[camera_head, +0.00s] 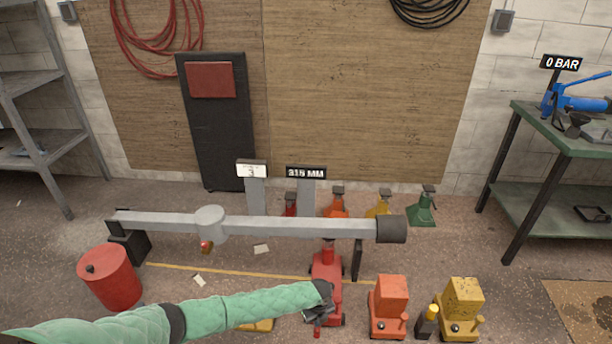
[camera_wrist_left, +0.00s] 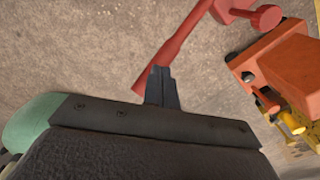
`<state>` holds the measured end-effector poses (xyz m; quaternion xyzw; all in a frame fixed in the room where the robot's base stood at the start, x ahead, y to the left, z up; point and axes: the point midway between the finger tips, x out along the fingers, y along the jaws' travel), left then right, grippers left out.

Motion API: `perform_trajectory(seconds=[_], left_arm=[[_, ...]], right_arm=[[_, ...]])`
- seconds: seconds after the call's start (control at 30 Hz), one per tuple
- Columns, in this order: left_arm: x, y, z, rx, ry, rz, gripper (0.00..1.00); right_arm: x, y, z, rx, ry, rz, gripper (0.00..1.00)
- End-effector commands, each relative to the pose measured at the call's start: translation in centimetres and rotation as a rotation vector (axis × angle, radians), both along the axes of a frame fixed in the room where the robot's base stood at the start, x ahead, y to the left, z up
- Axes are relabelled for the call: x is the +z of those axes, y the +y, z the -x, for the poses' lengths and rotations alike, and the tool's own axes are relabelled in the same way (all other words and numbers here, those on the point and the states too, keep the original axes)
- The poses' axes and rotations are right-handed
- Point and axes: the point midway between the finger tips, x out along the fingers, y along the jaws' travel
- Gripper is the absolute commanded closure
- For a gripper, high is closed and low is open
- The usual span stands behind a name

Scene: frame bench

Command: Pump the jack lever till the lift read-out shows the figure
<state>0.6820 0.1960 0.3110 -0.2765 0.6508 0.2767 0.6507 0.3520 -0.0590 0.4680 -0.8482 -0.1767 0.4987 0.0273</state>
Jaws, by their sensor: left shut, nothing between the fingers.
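The red jack (camera_head: 327,268) stands on the floor under the right part of the grey beam. Its red lever (camera_wrist_left: 178,48) shows in the left wrist view, running down to my fingers. My left gripper (camera_head: 318,312) is at the near end of the jack. Its fingers (camera_wrist_left: 161,88) are closed together with nothing between them, right at the lever's end; whether they touch it I cannot tell. The lift read-out (camera_head: 306,172) is a black sign that seems to read 315 MM. A white sign (camera_head: 251,169) beside it shows a small 3. My right gripper is not in view.
The grey beam (camera_head: 270,226) spans above the jack. A red drum (camera_head: 110,278) is at left. Small coloured stands, including a green one (camera_head: 421,208), line the back. A green bench (camera_head: 560,130) stands far right.

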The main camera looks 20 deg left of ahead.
Motion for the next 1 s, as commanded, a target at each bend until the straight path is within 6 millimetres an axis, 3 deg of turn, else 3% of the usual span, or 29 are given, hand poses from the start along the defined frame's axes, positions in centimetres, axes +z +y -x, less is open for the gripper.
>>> perform_trajectory(seconds=[0.6, 1.0], left_arm=[[4.9, -0.1, 0.0, -0.001, 0.001, 0.001, 1.0], [4.9, 0.0, 0.0, 0.0, 0.0, 0.0, 1.0]], right_arm=[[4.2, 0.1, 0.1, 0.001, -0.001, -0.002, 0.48], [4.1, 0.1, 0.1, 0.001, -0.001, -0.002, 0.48]])
